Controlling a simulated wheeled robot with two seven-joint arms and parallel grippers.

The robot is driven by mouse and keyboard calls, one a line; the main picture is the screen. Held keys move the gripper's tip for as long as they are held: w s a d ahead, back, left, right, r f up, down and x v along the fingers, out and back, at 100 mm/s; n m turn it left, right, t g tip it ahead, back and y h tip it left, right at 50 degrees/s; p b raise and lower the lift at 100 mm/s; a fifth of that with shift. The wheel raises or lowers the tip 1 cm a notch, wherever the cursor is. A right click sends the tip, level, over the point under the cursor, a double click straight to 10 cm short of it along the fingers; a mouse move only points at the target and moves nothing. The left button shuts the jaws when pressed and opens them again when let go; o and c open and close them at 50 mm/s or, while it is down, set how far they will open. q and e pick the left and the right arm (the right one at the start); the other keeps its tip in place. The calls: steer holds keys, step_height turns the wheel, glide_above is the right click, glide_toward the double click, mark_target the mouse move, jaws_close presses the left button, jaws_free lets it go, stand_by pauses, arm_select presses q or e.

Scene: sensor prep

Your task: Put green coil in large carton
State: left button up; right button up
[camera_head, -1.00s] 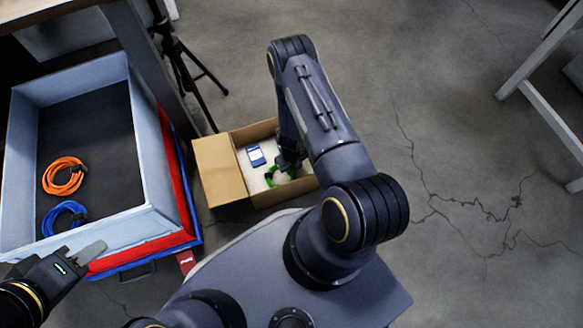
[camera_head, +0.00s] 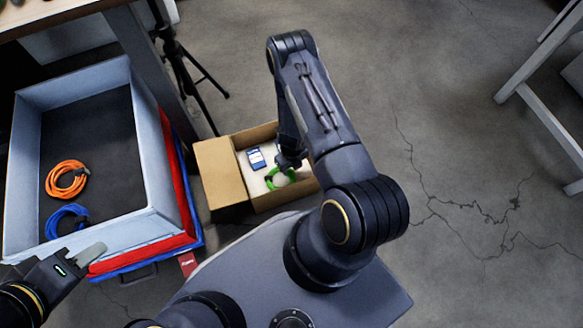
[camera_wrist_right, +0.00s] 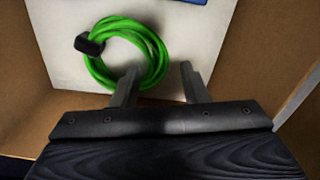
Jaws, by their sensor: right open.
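The green coil (camera_head: 270,180) lies on the pale floor of the large carton (camera_head: 222,172), and it also shows in the right wrist view (camera_wrist_right: 122,24) with a black tie at its left. The carton is open at the top. My right gripper (camera_head: 288,163) is inside the carton, just over the coil. In the right wrist view its two fingers (camera_wrist_right: 158,82) stand apart; the left finger overlaps the coil's lower right edge and the right finger is clear of it. My left gripper (camera_head: 90,255) is beside the grey bin; only part of it shows.
A blue-and-white box (camera_head: 256,159) lies in the carton beside the coil. The grey bin (camera_head: 158,170) on the left holds an orange coil (camera_head: 67,179) and a blue coil (camera_head: 66,219). A black tripod (camera_head: 180,60) stands behind the carton.

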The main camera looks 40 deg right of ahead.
steer(key=w+a+r+n+t+y+p, duration=0.25)
steer(key=r+n, duration=0.45)
steer(key=r, duration=1.3)
steer(key=w+a+r+n+t+y+p, duration=0.2)
steer(key=r+n, duration=0.5)
steer(key=r, duration=1.2)
steer(key=s+a+r+n+b, duration=0.2)
steer(key=s+a+r+n, duration=0.1)
steer(key=s+r+n, duration=0.65)
steer(key=s+r+n+t, duration=0.1)
steer(key=s+r+n, duration=0.4)
steer(key=s+n, duration=0.5)
steer(key=shift+a+r+n+h, duration=0.25)
steer(key=shift+r+n+h, duration=0.15)
steer(key=shift+n, duration=0.15)
